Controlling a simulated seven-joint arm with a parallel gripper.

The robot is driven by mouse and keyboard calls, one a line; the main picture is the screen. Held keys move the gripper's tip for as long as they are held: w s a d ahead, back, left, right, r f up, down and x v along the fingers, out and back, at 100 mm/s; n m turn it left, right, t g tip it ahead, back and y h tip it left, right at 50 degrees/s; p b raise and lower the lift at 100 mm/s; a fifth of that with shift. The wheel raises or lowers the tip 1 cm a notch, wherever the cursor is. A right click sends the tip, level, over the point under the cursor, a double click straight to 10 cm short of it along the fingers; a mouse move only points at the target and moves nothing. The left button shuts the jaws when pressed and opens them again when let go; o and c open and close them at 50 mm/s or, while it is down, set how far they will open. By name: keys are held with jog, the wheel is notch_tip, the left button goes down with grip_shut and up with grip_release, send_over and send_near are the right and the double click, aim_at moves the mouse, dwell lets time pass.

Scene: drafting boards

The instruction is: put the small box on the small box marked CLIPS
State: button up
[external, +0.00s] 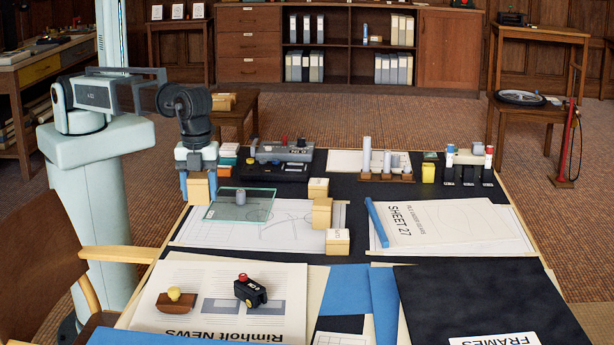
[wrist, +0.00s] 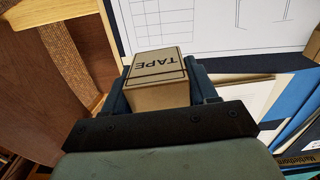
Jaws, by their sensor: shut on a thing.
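My gripper (external: 198,184) is at the left edge of the drafting table. It is shut on a small tan box (external: 198,191), which sits between its blue fingers. In the wrist view this box (wrist: 158,80) reads TAPE. Three more small tan boxes stand right of the gripper: a back one (external: 318,188), a middle one (external: 322,213) and a front one (external: 337,242). The back and front ones bear small print too fine to read here, so I cannot tell which is marked CLIPS.
A glass plate (external: 225,210) with a grey cylinder (external: 240,204) lies between my gripper and the three boxes. A black device (external: 285,150) and a rack (external: 385,175) stand behind. A chair (external: 50,245) is at the left. Drawing sheets (external: 275,235) lie flat.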

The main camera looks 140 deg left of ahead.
jog(key=w+a, duration=0.2)
jog(key=a, duration=0.4)
jog(key=m, duration=0.1)
send_near(338, 234)
jog(key=shift+f, duration=3.15)
jog(key=shift+f, duration=0.1)
jog(key=o, duration=1.1)
